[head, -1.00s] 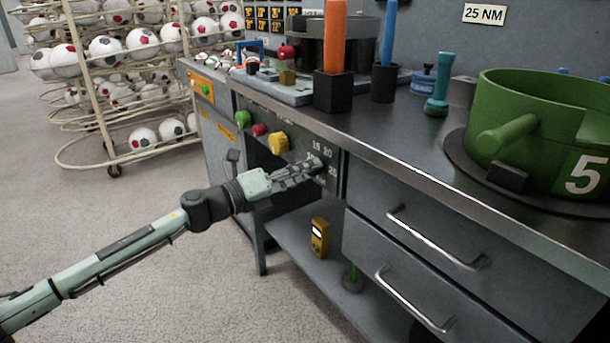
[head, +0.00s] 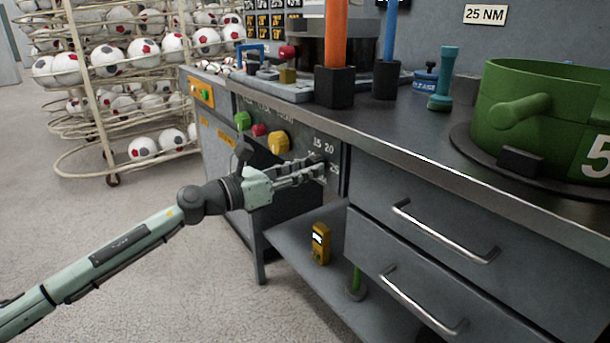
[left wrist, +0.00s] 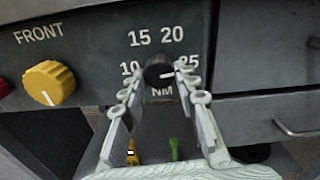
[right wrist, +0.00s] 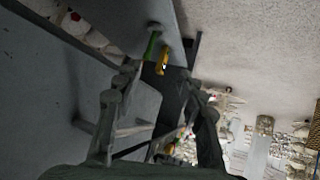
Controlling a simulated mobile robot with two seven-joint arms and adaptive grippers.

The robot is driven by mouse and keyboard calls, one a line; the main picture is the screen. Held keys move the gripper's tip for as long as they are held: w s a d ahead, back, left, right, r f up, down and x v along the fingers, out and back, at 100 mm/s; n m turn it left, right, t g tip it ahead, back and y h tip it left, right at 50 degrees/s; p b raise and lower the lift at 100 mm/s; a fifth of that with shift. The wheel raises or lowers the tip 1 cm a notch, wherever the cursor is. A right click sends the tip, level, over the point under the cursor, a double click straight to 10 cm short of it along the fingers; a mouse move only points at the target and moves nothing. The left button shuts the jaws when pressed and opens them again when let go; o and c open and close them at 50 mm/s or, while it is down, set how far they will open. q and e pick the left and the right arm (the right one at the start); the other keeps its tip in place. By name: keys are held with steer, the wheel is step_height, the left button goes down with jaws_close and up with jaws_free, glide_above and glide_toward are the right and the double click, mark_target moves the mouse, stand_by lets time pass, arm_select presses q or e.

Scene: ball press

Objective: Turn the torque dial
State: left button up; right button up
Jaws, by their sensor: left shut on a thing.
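The torque dial (left wrist: 156,72) is a small black knob on the dark front panel, ringed by the numbers 10, 15, 20 and 25, with NM below. Its white pointer line points right, toward the 25. My left gripper (left wrist: 160,82) has one finger on each side of the dial and is shut on it. In the head view my left gripper (head: 318,170) reaches the panel and hides the dial. A sign (head: 485,14) on the back wall reads 25 NM. My right gripper (right wrist: 170,84) is open and empty in the right wrist view.
A yellow knob (head: 279,142), a red button (head: 259,130) and a green knob (head: 242,120) sit left of the dial. Drawers with bar handles (head: 445,232) are to the right. A yellow meter (head: 320,243) stands on the shelf below. Ball racks (head: 125,150) stand at the left.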

arm_select(q)
steer(key=shift+m+b, duration=0.3)
steer(key=shift+m, duration=0.4)
arm_select(e)
steer(key=shift+w+a+r+t+y, duration=0.3)
steer(key=shift+w+a+r+t, duration=0.25)
steer(key=shift+a+r, duration=0.3)
steer(key=shift+w+a+r+t+y, duration=0.3)
steer(key=shift+w+a+r+t, duration=0.25)
steer(key=shift+a+r, duration=0.25)
steer(key=shift+d, duration=0.1)
arm_select(q)
steer(key=o, duration=1.2)
steer(key=shift+c, duration=0.2)
steer(key=v, duration=1.2)
steer(key=shift+f, duration=0.1)
arm_select(e)
steer(key=shift+s, duration=0.1)
